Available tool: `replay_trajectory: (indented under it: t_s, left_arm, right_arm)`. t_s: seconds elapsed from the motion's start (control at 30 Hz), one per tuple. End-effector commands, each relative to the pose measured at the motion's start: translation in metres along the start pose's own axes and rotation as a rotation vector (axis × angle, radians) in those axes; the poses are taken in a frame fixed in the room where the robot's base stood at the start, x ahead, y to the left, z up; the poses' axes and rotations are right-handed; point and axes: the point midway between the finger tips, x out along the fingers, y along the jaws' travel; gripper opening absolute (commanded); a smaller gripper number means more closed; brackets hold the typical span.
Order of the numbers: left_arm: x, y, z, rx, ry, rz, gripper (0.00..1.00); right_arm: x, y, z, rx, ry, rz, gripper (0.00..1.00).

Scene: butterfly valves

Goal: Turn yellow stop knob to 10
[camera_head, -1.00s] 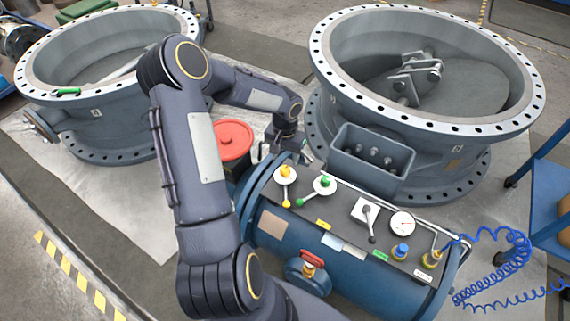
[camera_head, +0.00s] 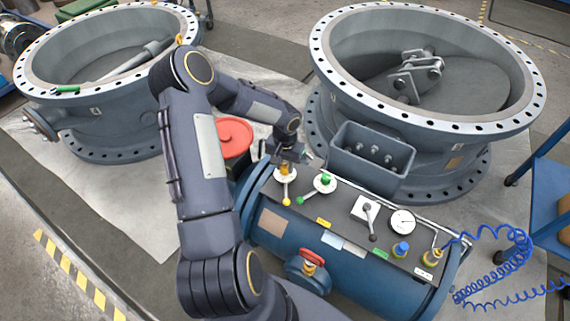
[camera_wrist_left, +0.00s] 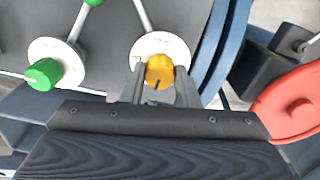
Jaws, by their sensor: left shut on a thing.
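The yellow knob (camera_head: 284,169) stands on a white dial at the left end of the blue tank's control panel. A lever with a yellow ball end (camera_head: 286,201) runs from it toward the front. My left gripper (camera_head: 287,162) comes down over the knob and partly hides it in the head view. In the left wrist view the yellow knob (camera_wrist_left: 160,71) sits between the two fingers of my left gripper (camera_wrist_left: 160,80), which is shut on it. The dial's markings are too small to read. My right gripper is not in view.
A green knob (camera_head: 325,179) with its own lever stands right of the yellow one. Further right are a grey lever plate (camera_head: 366,209) and a gauge (camera_head: 402,221). A red lid (camera_head: 234,137) is left of the tank. Large valve rings (camera_head: 430,118) stand behind.

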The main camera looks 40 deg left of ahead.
Motion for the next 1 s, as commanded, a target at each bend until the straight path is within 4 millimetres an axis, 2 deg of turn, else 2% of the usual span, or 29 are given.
replay_trajectory:
  t_s: [0.17, 0.6, 0.93, 0.97, 1.0]
  left_arm:
    - [0.0002, -0.0002, -0.0001, 0.024, 0.000, -0.001, 0.05]
    - [-0.0002, 0.0001, -0.0002, 0.403, 0.000, -0.001, 0.05]
    - [-0.0004, 0.0001, -0.0002, 0.423, 0.000, 0.000, 0.05]
    - [-0.0004, 0.0000, -0.0002, 0.423, 0.000, 0.000, 0.31]
    - [-0.0004, 0.0000, -0.0002, 0.423, 0.000, 0.000, 0.36]
  right_arm:
    - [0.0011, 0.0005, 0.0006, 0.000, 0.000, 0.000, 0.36]
    - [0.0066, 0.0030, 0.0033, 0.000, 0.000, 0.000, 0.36]
    - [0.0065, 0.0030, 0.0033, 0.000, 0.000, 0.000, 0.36]
    - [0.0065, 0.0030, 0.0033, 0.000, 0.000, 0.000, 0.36]
    - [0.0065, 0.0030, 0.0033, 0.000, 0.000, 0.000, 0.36]
